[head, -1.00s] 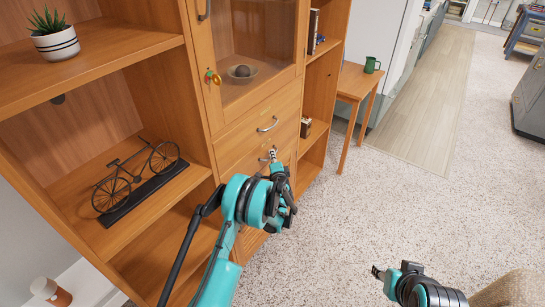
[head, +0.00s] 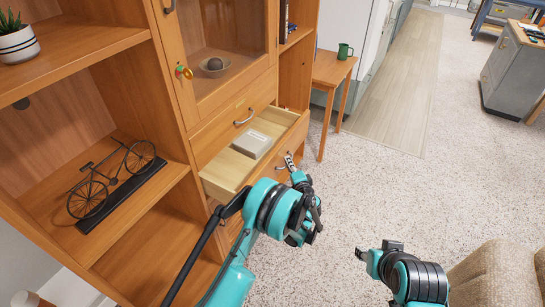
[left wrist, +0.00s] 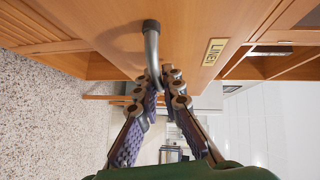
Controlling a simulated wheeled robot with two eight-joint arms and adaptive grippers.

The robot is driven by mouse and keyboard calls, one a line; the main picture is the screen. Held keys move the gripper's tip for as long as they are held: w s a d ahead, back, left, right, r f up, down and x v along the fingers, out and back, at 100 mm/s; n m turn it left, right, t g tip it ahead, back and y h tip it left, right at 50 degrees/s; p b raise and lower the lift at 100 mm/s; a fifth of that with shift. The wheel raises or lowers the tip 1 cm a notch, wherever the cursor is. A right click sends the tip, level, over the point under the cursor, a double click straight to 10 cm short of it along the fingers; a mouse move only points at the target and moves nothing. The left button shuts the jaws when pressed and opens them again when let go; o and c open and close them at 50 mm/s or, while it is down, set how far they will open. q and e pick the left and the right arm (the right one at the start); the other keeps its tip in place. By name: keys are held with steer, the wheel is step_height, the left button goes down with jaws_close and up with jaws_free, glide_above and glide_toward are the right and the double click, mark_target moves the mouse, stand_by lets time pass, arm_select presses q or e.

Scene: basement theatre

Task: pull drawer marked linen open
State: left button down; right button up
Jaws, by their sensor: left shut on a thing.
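The linen drawer (head: 228,167) stands open in the wooden cabinet in the head view. A pale flat box (head: 253,143) lies inside it. In the left wrist view its front panel carries a brass label (left wrist: 214,52), partly readable as "LINE", beside a curved metal handle (left wrist: 152,48). My left gripper (head: 291,163) is at the drawer front. In the left wrist view its fingers (left wrist: 165,82) are shut on the lower end of the handle. My right gripper (head: 363,254) is low on the right, away from the cabinet; its finger opening is unclear.
A closed drawer with a handle (head: 244,117) is above the open one. A glass door with a key (head: 184,72) is higher up. A bicycle model (head: 112,180) stands on the left shelf. A small table (head: 333,68) holds a green mug (head: 345,50).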

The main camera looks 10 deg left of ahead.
arm_select(q)
steer(key=s+d, duration=0.3)
steer(key=d, duration=0.4)
steer(key=shift+d, duration=0.4)
steer(key=c, duration=1.9)
jaws_free()
steer(key=shift+w, duration=0.1)
steer(key=v, duration=1.2)
steer(key=shift+d+f, duration=0.1)
